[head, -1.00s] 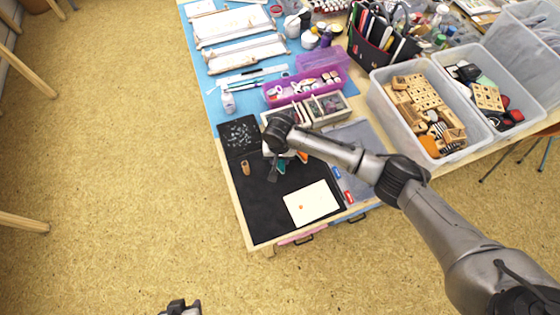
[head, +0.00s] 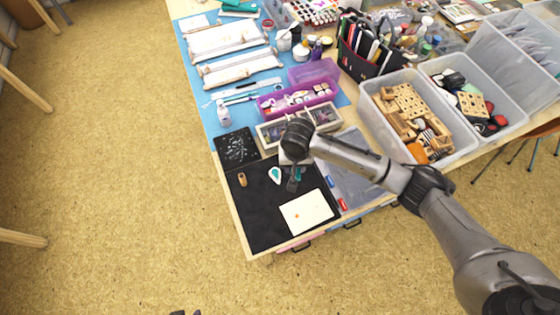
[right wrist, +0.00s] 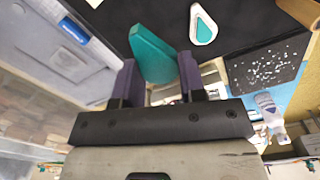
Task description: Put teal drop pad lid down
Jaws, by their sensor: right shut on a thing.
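The teal drop pad (head: 275,175), a white drop-shaped case with a teal face, lies open on the black mat (head: 262,215). It also shows in the right wrist view (right wrist: 203,25). My right gripper (right wrist: 158,78) is shut on the teal lid (right wrist: 152,50), which stands on edge between the fingers. In the head view the right gripper (head: 293,184) is just right of the pad, apart from it. Whether the lid touches the mat is hard to tell. Only a dark sliver, probably my left gripper (head: 184,312), shows at the bottom edge.
A white sheet (head: 306,212) lies on the mat in front of the gripper. A small wooden stamp (head: 242,179) lies left of the pad. A speckled black square (head: 237,148) and a compartment tray (head: 268,133) are behind. Bare mat lies in front of the pad.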

